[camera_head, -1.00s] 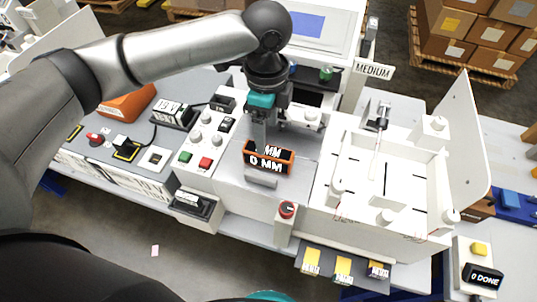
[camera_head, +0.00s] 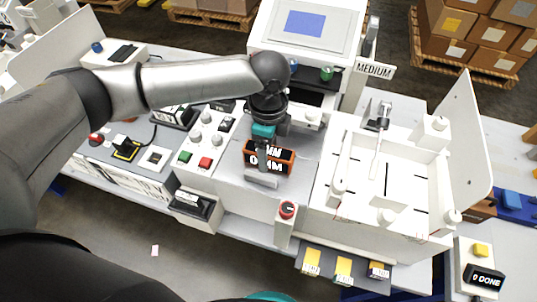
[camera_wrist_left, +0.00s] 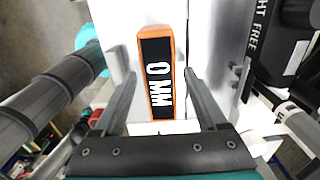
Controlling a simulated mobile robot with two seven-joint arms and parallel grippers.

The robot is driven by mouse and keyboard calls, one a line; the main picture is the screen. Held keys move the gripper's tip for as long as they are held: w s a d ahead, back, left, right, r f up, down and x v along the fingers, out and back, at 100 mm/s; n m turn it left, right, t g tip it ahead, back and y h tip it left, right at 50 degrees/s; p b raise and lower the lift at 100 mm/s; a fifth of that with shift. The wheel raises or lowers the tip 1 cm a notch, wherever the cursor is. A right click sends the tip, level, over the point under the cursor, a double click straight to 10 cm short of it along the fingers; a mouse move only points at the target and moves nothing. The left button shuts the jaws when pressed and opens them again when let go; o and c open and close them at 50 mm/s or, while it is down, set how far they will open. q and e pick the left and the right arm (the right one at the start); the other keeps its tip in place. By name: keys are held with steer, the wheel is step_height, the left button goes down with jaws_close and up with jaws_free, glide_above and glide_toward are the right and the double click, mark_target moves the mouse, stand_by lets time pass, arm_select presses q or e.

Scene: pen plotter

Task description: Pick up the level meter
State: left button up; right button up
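The level meter (camera_head: 281,157) is an orange-framed box with a black face reading "0 MM". It sits on the white machine's front surface, with part of its lettering hidden by my gripper. My left gripper (camera_head: 262,153) is right over it, pointing down. In the left wrist view the level meter (camera_wrist_left: 157,75) lies between the two spread fingers of the gripper (camera_wrist_left: 160,80), with a visible gap on each side. The gripper is open and empty. My right gripper is not in view.
A panel with knobs and green and red buttons (camera_head: 205,162) is just left of the meter. A red knob on a post (camera_head: 287,210) stands in front. A white walled tray (camera_head: 400,180) is to the right. A machine housing with a blue screen (camera_head: 304,24) rises behind.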

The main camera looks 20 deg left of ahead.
arm_select(q)
jaws_close()
stand_by(0.4)
steer(key=shift+r, duration=0.1)
